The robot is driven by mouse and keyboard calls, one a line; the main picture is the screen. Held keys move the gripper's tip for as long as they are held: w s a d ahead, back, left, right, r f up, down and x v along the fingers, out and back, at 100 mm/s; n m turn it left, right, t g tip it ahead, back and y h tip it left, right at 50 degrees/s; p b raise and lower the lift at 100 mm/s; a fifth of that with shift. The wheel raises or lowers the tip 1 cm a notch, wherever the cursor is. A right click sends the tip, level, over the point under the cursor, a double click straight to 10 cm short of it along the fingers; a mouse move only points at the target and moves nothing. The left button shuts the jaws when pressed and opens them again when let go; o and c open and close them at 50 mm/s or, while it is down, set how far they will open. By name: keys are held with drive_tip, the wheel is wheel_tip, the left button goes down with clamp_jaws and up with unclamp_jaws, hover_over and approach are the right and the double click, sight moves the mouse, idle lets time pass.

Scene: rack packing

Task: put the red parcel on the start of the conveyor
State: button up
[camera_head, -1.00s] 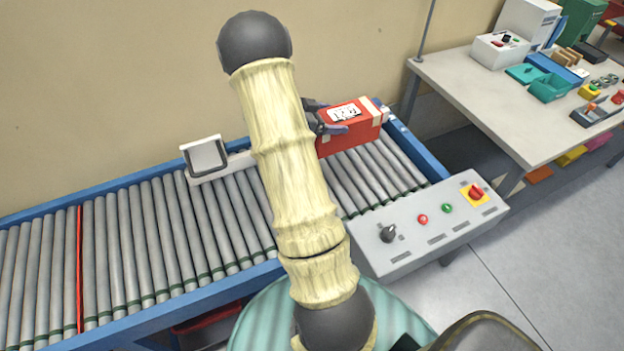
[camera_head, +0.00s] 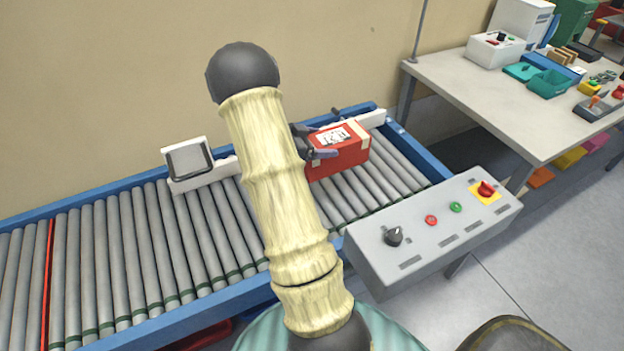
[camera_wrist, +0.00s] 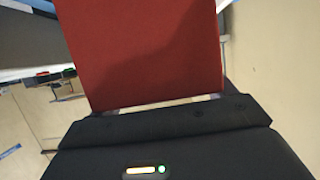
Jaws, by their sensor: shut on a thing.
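The red parcel (camera_head: 342,155) is a box with a white label on top and a pale strip of tape near its right end. It is at the right end of the roller conveyor (camera_head: 128,235), near the back rail. I cannot tell whether its underside touches the rollers. My gripper (camera_head: 318,146) is shut on the parcel from its left side. In the wrist view the parcel's red face (camera_wrist: 150,50) fills the upper middle, against the dark gripper body (camera_wrist: 170,130). My arm hides part of the conveyor.
A grey control box (camera_head: 430,232) with a knob and buttons stands at the conveyor's front right. A white bracket with a grey panel (camera_head: 188,160) is on the back rail. A red line (camera_head: 48,290) crosses the rollers at left. A cluttered workbench (camera_head: 470,85) is at right.

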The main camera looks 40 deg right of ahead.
sight(320, 168)
wheel_tip(320, 168, down, 6)
drive_tip(key=shift+s+d, duration=0.15)
idle(0.3)
drive_tip(key=shift+f+b, duration=0.3)
drive_tip(key=shift+f, duration=1.55)
drive_tip(key=shift+f, duration=0.1)
drive_tip(key=o, duration=1.3)
drive_tip(key=v, duration=1.2)
